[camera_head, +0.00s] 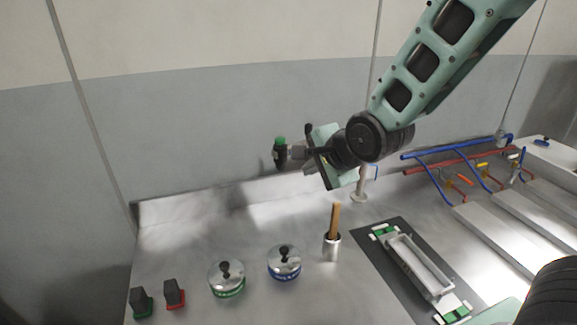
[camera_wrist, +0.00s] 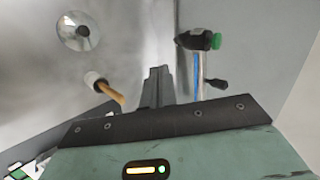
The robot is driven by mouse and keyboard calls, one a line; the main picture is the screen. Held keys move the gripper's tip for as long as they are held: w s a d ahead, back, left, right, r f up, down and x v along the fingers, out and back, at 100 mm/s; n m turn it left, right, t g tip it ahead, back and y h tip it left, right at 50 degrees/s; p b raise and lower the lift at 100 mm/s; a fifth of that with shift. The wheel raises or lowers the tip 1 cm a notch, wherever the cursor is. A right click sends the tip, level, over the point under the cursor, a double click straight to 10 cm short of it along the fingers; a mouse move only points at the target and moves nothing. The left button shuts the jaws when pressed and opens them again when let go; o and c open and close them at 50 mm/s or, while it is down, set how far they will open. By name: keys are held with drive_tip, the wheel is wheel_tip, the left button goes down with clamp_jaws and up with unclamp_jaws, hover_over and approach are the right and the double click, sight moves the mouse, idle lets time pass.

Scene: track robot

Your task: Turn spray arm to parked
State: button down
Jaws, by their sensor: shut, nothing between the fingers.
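The spray arm has a dark head with a green cap (camera_head: 280,150) that shows just left of my gripper in the head view. In the wrist view the dark head (camera_wrist: 198,40) with its green end is at the upper right, with a pale, blue-striped part below it. A small dark knob (camera_wrist: 215,84) sticks out to the right of that. A pale post (camera_head: 361,188) stands on the counter below my wrist. My gripper (camera_wrist: 158,76) is shut and empty, left of the spray arm in the wrist view. Contact is unclear, and my gripper hides part of the arm.
On the counter (camera_head: 190,240) are a cup (camera_head: 332,248) with a wooden handle, two lidded round pots (camera_head: 227,278) (camera_head: 285,262), and green and red based blocks (camera_head: 141,302) (camera_head: 174,294). A tray (camera_head: 418,265) lies on a dark mat. Blue and red pipes (camera_head: 455,153) run at right. A wall stands behind.

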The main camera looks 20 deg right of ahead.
sight(281, 156)
drive_tip(key=shift+w+a+f+p, duration=0.35)
drive_tip(key=shift+w+f+p, duration=0.35)
drive_tip(key=shift+w, duration=0.7)
drive_tip(key=shift+w+a+f+p, duration=0.4)
drive_tip(key=shift+w+f, duration=0.4)
drive_tip(key=shift+w, duration=0.65)
drive_tip(key=shift+w+a+f+p, duration=0.25)
drive_tip(key=shift+w+f+p, duration=0.45)
drive_tip(key=shift+w, duration=0.7)
drive_tip(key=w+b, duration=0.1)
drive_tip(key=w, duration=0.1)
drive_tip(key=w+a, duration=0.1)
drive_tip(key=w, duration=0.1)
drive_tip(key=shift+f+b, duration=0.15)
drive_tip(key=shift+b, duration=0.2)
drive_tip(key=shift+w+a+r, duration=0.15)
drive_tip(key=shift+w+r, duration=0.1)
drive_tip(key=shift+r, duration=0.05)
